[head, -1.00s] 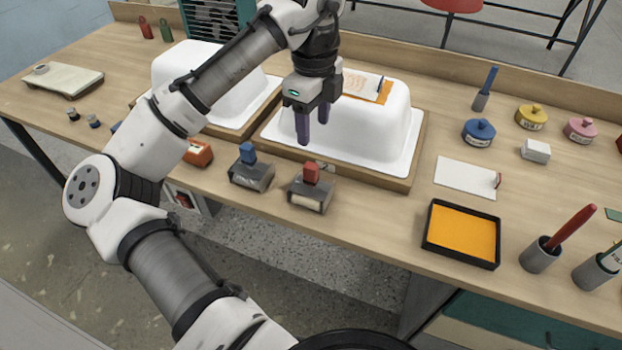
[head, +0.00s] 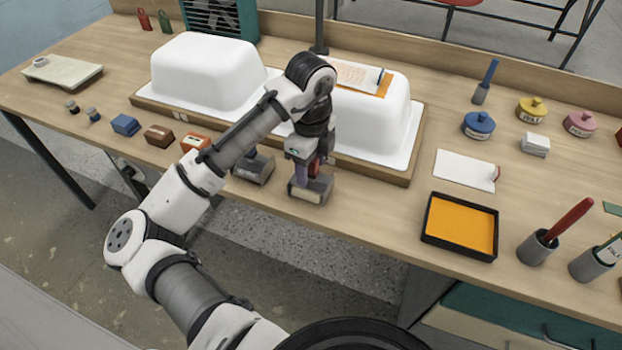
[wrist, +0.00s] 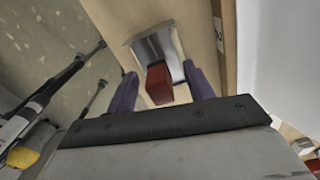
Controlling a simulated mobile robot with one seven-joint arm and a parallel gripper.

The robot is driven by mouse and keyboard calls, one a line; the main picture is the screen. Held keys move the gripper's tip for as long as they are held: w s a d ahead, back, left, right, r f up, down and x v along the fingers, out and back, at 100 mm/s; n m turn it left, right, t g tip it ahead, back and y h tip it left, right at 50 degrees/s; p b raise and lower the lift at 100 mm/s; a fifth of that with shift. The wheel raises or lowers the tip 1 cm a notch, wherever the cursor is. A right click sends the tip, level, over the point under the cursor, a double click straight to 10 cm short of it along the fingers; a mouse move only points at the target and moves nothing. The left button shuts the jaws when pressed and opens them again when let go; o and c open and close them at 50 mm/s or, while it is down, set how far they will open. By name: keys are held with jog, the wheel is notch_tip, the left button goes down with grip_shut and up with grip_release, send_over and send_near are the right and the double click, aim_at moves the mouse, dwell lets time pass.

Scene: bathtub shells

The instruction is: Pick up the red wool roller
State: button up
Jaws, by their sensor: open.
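The red wool roller (head: 311,190) stands near the front edge of the bench, with a grey body and a red block-shaped handle on top. In the wrist view its red handle (wrist: 158,84) lies between the two purple fingers, with the metallic body beyond. My gripper (head: 315,173) is open and points down over the roller, with a finger on either side of the handle. In the wrist view my gripper (wrist: 160,90) shows gaps on both sides of the handle. In the head view the fingers and wrist partly hide the handle.
A similar blue-handled roller (head: 253,169) stands close on the left, partly behind my arm. White tub shells (head: 385,125) on wooden bases (head: 375,170) lie just behind. An orange tray (head: 461,228) is to the right. The bench between roller and tray is clear.

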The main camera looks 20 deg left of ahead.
jog(key=shift+f, duration=0.35)
jog(key=shift+c, duration=0.2)
grip_shut()
jog(key=shift+r, duration=0.1)
notch_tip(320, 180, up, 20)
dwell(0.4)
jog(key=c, duration=0.6)
grip_release()
jog(key=shift+c, duration=1.5)
